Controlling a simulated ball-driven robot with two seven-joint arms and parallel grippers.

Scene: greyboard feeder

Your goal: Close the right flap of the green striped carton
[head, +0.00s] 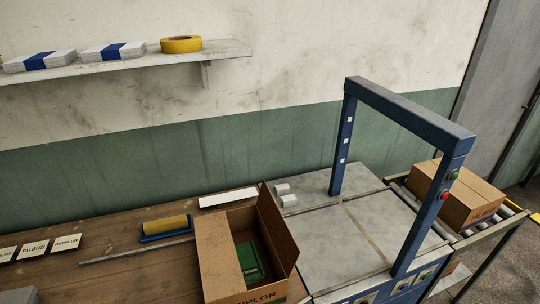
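The open brown carton (215,262) stands at the bottom centre, on the wooden table beside the grey machine bed. Its right flap (279,228) stands up, tilted outward to the right. A brown panel lies along its left side, and the opening shows between it and the right flap. A green object (250,260) lies inside. The front face is cut off by the frame edge, with part of a printed name and a bit of green showing. Neither of my grippers can be made out in the head view.
A blue arch (410,115) spans the grey bed (345,235) right of the carton. A closed carton (458,195) sits on rollers beyond it. A yellow roller in a blue tray (165,227), a grey bar (135,252) and name cards (35,249) lie left.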

